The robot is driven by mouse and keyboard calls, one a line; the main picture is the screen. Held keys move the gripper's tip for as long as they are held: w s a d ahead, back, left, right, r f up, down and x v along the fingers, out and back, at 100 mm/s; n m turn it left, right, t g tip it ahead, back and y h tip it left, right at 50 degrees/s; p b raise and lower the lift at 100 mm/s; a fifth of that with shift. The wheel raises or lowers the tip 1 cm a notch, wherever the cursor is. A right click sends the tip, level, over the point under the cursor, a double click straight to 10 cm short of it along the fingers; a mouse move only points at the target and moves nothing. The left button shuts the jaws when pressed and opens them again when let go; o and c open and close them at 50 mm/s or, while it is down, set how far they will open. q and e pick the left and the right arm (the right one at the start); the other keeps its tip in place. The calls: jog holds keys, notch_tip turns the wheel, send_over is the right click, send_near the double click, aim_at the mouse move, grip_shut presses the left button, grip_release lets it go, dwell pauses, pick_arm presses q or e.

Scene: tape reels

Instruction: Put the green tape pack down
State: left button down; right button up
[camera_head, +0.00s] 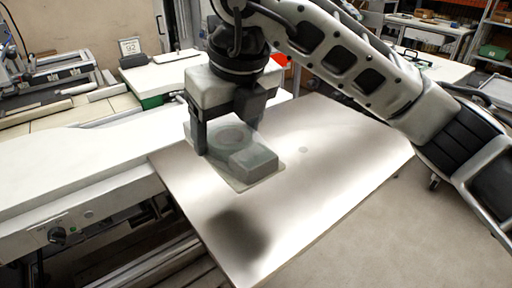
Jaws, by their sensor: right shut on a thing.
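The green tape pack (254,164) is a pale grey-green block with a round reel shape on it, seen on the shiny metal table top. My right gripper (222,140) comes down over it from above and is shut on it. One finger shows at the pack's left side; the other is partly behind the gripper body at the far right. The pack looks low over a flat pale plate (243,187); I cannot tell whether it touches it. My left gripper is not in view.
The metal table top (340,150) is clear to the right and front, with a dark reflection near its front. A white bench (60,175) adjoins on the left.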

jog(key=w+d+f, duration=0.1)
jog(key=w+f, duration=0.1)
jog(key=w+d+f, duration=0.1)
jog(key=f, duration=0.1)
jog(key=w+d+f+p, duration=0.1)
jog(key=w+f, duration=0.1)
jog(key=shift+w, duration=0.35)
jog(key=x, duration=0.2)
jog(key=p+x, duration=0.1)
jog(key=shift+s+d+f, duration=0.15)
jog(key=shift+d+f, duration=0.15)
jog(key=shift+f, duration=0.1)
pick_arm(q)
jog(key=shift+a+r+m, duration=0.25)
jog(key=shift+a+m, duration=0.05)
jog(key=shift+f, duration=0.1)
pick_arm(e)
jog(key=shift+f, duration=0.1)
jog(key=o, duration=0.7)
jog(key=shift+f, duration=0.1)
jog(key=shift+c, duration=0.2)
jog(key=o, duration=0.4)
